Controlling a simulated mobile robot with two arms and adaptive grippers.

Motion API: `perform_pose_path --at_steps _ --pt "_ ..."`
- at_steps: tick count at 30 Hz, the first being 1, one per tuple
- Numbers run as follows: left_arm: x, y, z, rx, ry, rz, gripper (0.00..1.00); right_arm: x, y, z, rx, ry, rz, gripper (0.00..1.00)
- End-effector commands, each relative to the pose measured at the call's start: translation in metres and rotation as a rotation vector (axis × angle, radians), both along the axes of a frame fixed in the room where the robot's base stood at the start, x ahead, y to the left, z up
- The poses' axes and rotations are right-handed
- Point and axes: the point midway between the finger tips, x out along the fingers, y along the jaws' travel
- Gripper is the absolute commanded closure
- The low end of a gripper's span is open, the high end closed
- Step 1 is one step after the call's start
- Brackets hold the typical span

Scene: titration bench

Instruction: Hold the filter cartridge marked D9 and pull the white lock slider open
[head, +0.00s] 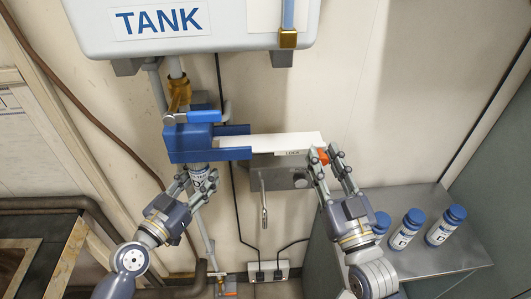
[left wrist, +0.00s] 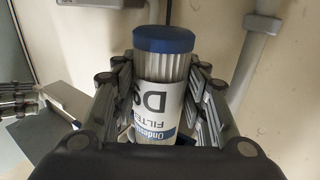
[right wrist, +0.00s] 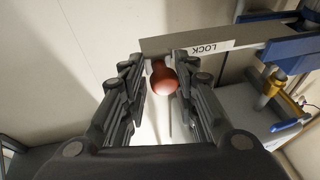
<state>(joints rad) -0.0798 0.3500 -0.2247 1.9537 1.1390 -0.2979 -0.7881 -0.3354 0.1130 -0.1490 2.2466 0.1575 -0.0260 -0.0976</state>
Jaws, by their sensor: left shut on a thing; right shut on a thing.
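The filter cartridge (head: 200,174), white with a label, is upright under the blue housing (head: 190,150). In the left wrist view the cartridge (left wrist: 160,90) has a blue cap and a partly visible label starting with D. My left gripper (head: 197,186) is shut on it. The white lock slider (head: 270,141) reaches right from the housing, and its LOCK label also shows in the right wrist view (right wrist: 207,48). My right gripper (head: 326,168) is shut on its orange-red knob (right wrist: 163,78) at the right end; the exact contact is hard to see.
A white box marked TANK (head: 170,30) hangs above, with a brass fitting (head: 178,95) and a blue lever below it. Three blue-capped cartridges, one of them here (head: 446,225), stand on a metal shelf (head: 440,258) at right. A wall socket (head: 268,271) is below.

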Motion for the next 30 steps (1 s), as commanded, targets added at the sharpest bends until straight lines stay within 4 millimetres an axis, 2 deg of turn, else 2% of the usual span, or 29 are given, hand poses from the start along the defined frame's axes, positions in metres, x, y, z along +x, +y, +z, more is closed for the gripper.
perform_pose_path --at_steps 17,18,19,30 --pt "0.0 0.0 0.001 -0.001 -0.002 0.001 0.88 0.0 -0.017 -0.002 0.001 0.004 0.002 0.92" --pt "0.0 0.0 0.001 -0.001 -0.002 0.001 0.88 0.0 -0.017 -0.002 0.002 0.004 0.002 0.64" --pt "0.0 0.0 0.001 -0.001 -0.002 0.001 0.88 0.0 -0.017 -0.002 0.002 0.004 0.002 0.57" --pt "0.0 0.0 0.001 -0.001 -0.002 0.001 0.88 -0.002 -0.017 -0.001 0.001 0.002 0.0 0.57"
